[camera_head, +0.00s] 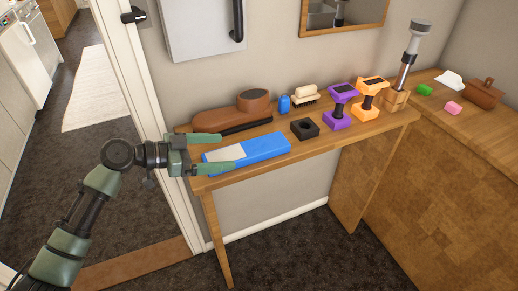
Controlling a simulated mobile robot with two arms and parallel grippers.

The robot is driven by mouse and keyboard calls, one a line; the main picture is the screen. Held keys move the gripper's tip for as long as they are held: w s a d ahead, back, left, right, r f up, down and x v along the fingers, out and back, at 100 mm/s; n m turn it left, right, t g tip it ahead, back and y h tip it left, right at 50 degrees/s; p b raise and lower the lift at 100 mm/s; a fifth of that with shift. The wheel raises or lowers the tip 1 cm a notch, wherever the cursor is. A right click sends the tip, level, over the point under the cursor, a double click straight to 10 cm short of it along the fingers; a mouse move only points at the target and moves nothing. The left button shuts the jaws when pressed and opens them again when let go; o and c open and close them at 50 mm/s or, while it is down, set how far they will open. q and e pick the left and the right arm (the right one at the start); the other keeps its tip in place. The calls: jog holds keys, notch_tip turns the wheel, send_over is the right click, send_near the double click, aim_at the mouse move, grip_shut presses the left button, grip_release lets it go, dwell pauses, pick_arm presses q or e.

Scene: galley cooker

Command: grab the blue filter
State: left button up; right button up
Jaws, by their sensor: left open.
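A long flat blue block with a pale panel at its left end, which looks like the blue filter (262,148), lies on the narrow wooden table (310,155) near its front left edge. My left gripper (227,153) comes in from the left and is open. Its green fingers are on the far and near sides of the block's pale end. Whether they touch it I cannot tell. A much smaller blue item (284,104) stands farther back. My right gripper is not in view.
A brown rounded object (230,112) lies just behind the block. A black holder (305,129), a purple stand (338,108) and an orange stand (366,102) are to the right. The wall with a mirror (345,15) rises behind.

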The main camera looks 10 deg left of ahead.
aim_at(248, 148)
pick_arm(q)
jog(key=shift+w+d, duration=0.25)
jog(key=shift+d, duration=0.1)
jog(key=shift+w+d+f, duration=0.15)
jog(key=shift+w+d, duration=0.05)
jog(key=shift+d, duration=0.1)
jog(key=x, duration=0.1)
jog(key=p+x, duration=0.1)
jog(key=x, duration=0.1)
jog(key=p+x, duration=0.1)
jog(key=x, duration=0.1)
jog(key=shift+w+a+f, duration=0.2)
jog(key=shift+w+f, duration=0.15)
jog(key=shift+w+d+f, duration=0.1)
jog(key=shift+d, duration=0.05)
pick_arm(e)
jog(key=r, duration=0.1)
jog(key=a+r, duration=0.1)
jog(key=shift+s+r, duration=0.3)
pick_arm(q)
jog(key=shift+c, duration=1.2)
jog(key=c, duration=1)
jog(key=shift+c, duration=1.4)
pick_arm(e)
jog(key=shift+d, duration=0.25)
